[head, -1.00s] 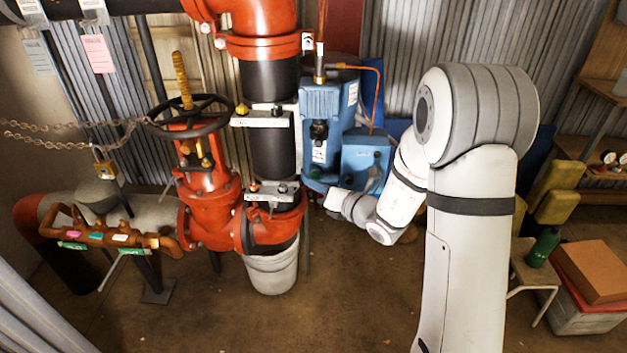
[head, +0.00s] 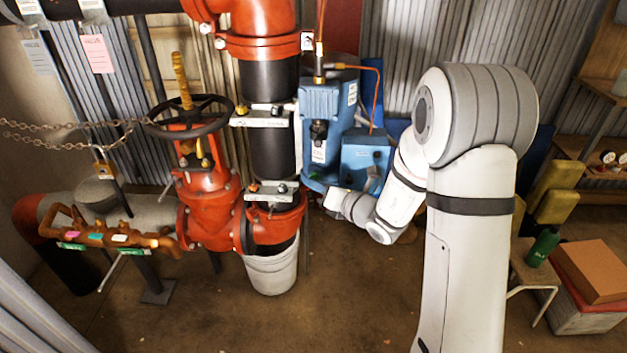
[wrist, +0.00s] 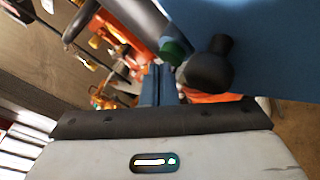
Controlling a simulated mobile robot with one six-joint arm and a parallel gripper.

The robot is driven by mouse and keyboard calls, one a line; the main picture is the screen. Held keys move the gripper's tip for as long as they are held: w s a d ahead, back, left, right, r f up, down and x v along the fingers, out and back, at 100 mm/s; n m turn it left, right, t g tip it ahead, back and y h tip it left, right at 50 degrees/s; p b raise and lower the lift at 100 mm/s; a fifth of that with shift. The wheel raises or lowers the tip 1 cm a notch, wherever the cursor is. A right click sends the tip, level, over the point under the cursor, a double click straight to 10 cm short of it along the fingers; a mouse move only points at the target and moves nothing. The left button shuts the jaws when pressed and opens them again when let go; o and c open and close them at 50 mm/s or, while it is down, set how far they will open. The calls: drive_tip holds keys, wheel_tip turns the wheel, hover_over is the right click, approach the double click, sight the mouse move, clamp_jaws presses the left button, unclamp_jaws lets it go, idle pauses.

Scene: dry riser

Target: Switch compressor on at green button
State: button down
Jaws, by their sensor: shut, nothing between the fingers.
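The compressor's blue box (head: 358,150) stands beside a taller blue body (head: 325,110) behind the red pipework, left of my arm. In the wrist view, a blue panel (wrist: 270,45) fills the upper right. The green button (wrist: 173,50) shows at the panel's edge, with a black knob (wrist: 207,65) to its right. My gripper (wrist: 158,70) is shut and empty, its fingertips close below and left of the green button. I cannot tell whether they touch it. In the head view, the fingers are too small to make out clearly in front of the blue box.
A red valve with a black handwheel (head: 190,117) and a chain (head: 70,133) stand to the left. A white bucket (head: 271,268) is under the red pipe. A green bottle (head: 542,248) and a cardboard box (head: 592,270) are at the right. The floor in front is clear.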

drive_tip(key=shift+w, duration=0.4)
drive_tip(key=shift+s, duration=0.45)
drive_tip(key=s+b, duration=0.1)
drive_tip(key=s, duration=0.5)
idle(0.5)
drive_tip(key=shift+a, duration=0.1)
